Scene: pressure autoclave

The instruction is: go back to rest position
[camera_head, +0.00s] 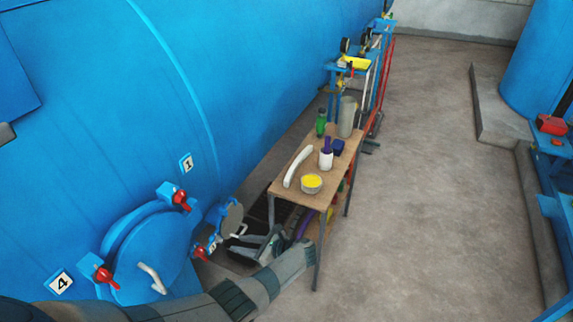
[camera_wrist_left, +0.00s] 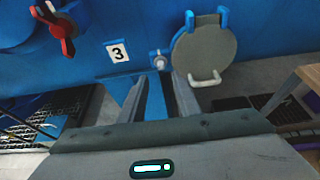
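My left arm (camera_head: 235,295) comes in from the lower left and reaches across to the front of the table. My left gripper (camera_head: 238,246) points back toward the blue autoclave (camera_head: 270,60), below and right of a small round grey hatch lid (camera_head: 231,218). In the left wrist view the gripper (camera_wrist_left: 158,88) shows its two fingers apart with nothing between them. The same hatch lid (camera_wrist_left: 205,55), with its pale handle, stands just beyond the fingers, to the right. My right gripper is in neither view.
A wooden table (camera_head: 337,172) carries a green bottle (camera_head: 321,122), a yellow-filled bowl (camera_head: 311,183) and other items, close to my forearm. A large round hatch (camera_head: 150,250) with red clamps is left of my gripper. The floor (camera_head: 430,200) at right is clear.

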